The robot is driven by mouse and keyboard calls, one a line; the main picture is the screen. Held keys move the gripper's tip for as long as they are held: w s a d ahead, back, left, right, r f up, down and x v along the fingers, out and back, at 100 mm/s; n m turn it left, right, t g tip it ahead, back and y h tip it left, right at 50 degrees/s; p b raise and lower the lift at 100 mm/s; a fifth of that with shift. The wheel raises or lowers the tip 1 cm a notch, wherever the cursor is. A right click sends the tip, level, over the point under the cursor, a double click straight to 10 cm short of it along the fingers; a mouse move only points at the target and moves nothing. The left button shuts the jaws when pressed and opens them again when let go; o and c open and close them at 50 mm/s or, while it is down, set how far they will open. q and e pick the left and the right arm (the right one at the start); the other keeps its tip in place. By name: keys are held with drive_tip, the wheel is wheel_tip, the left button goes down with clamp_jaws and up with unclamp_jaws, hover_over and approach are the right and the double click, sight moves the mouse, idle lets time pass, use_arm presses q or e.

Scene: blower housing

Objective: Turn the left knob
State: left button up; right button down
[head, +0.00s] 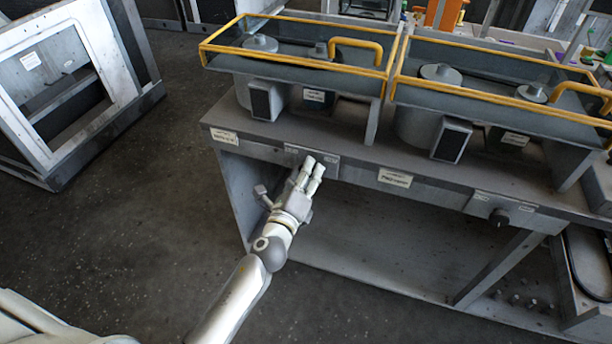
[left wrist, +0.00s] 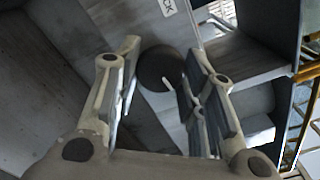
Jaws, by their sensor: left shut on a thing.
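The left knob is a dark round knob (left wrist: 157,68) with a white pointer line; it shows between my left gripper's fingers in the left wrist view. In the head view my left gripper (head: 314,167) is at the left panel on the bench front and hides this knob. My left gripper (left wrist: 165,58) is shut on the left knob, one finger on each side. A second dark knob, the right knob (head: 499,218), sits on the right panel of the same bench front, apart from the gripper. My right gripper is not in view.
The grey bench (head: 420,183) carries two housings with yellow-framed lids (head: 345,42). A label plate (head: 395,178) sits between the two knob panels. A grey metal frame (head: 95,128) stands on the floor at the left. The floor between it and the bench is clear.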

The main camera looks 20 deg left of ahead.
use_arm(q)
drive_tip(key=shift+n, duration=5.2)
drive_tip(key=o, duration=1)
drive_tip(key=shift+r, duration=0.1)
drive_tip(key=s, duration=1.2)
drive_tip(key=shift+a, duration=0.15)
